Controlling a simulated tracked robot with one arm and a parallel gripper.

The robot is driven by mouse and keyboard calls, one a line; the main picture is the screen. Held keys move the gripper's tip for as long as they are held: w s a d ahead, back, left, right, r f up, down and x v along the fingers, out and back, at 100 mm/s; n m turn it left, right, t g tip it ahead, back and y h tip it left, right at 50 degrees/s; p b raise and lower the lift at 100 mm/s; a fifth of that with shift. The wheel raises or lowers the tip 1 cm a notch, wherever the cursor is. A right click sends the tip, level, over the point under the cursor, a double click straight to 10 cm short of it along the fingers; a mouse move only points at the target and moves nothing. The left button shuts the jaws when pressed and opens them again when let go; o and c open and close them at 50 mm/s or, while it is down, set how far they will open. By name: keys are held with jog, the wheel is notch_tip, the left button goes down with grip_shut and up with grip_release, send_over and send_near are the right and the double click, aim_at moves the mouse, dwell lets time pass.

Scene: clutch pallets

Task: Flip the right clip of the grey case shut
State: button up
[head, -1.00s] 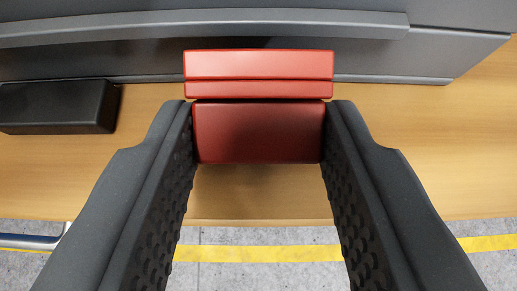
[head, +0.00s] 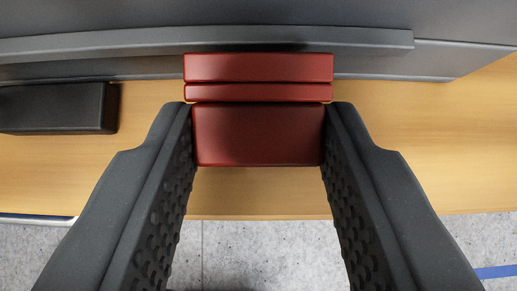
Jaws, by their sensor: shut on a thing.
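The grey case (head: 450,60) lies across the top of the head view, with a long lip (head: 100,47) along its front side. The red clip (head: 258,135) is at the middle, made of a wide block nearest me and two narrower bars beyond it, against the case front. My gripper (head: 258,130) is shut on the wide red block, with one dark finger against each side of it. The far bars overlap the case lip in the picture. I cannot tell whether the clip is latched onto it.
A black block (head: 60,108), perhaps the other clip, sits at the case front on the left. The wooden tabletop (head: 430,150) is bare on the right. Its near edge crosses below the clip, with grey floor (head: 260,250) and a blue line (head: 498,271) beyond it.

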jog(key=p, duration=0.3)
jog(key=shift+w+r, duration=0.15)
jog(key=shift+w, duration=0.05)
dwell(0.4)
jog(key=o, duration=1)
jog(key=shift+s, duration=0.1)
jog(key=shift+b+v, duration=0.45)
jog(key=shift+v, duration=0.35)
jog(key=b+v, duration=0.3)
jog(key=v, duration=0.9)
jog(key=shift+w, duration=0.2)
jog(key=shift+r, duration=0.1)
